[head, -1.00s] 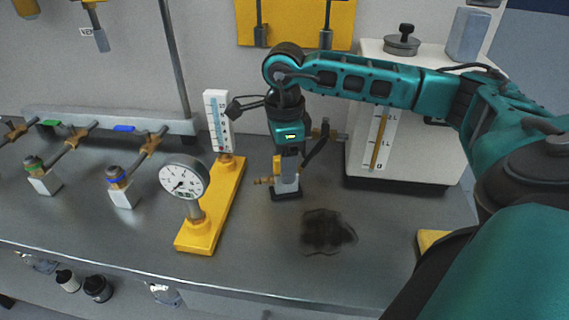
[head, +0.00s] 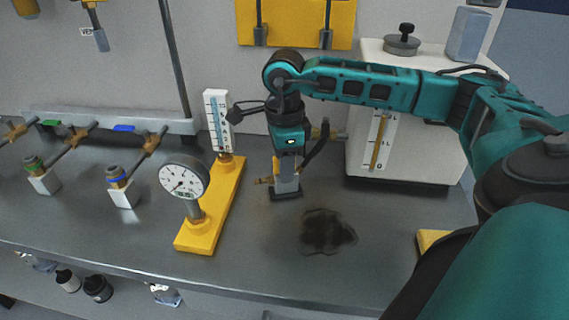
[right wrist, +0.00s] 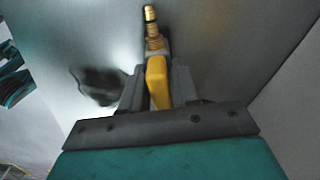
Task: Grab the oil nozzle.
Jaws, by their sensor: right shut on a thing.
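The oil nozzle has a yellow body and a brass tip. In the right wrist view the nozzle (right wrist: 157,80) lies between my two grey fingers, its brass tip pointing away from the palm. My right gripper (head: 286,183) points down and is shut on the nozzle, low over the bench. A small dark base (head: 285,195) shows just under it. My left gripper is not in view.
A dial gauge (head: 184,178) on a yellow stand (head: 205,233) is close on the left. A white tank (head: 425,150) with a level scale stands to the right. A dark oil stain (head: 327,231) lies in front. The front middle of the bench (head: 270,260) is clear.

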